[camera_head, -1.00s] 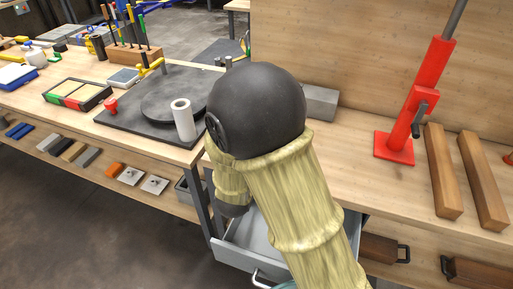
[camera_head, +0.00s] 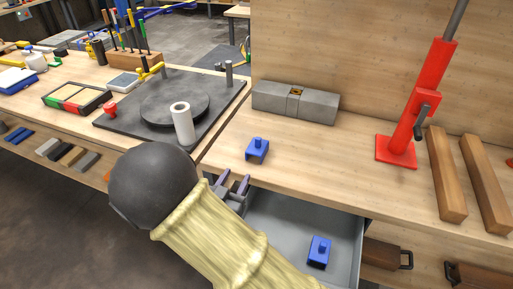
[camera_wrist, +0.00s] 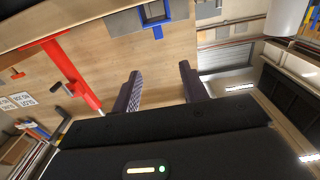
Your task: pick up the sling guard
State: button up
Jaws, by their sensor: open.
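Two small blue pieces with a peg on top look alike, and I cannot tell by sight which is meant by the sling guard. One blue piece (camera_head: 257,151) stands on the bench near its front edge. The other blue piece (camera_head: 319,251) lies in the open drawer. My gripper (camera_head: 234,187) is open and empty at the bench's front edge, in front of and slightly left of the bench piece, apart from it. In the wrist view my gripper's fingers (camera_wrist: 160,90) stand apart with nothing between them. A blue bracket-like piece (camera_wrist: 155,20) shows at the top there.
The open grey drawer (camera_head: 284,222) juts out below the bench. A grey block (camera_head: 295,102) stands at the back. A red jack (camera_head: 402,130) and wooden beams (camera_head: 447,172) stand to the right. A white roll (camera_head: 183,122) stands on the dark plate at left.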

send_near(257, 140)
jog(key=x, duration=0.3)
jog(key=shift+w+p, duration=0.1)
jog(key=shift+p, duration=0.3)
jog(key=shift+d, duration=0.1)
jog(key=x, duration=0.5)
jog(key=shift+w+p, duration=0.1)
jog(key=shift+p, duration=0.3)
grip_shut()
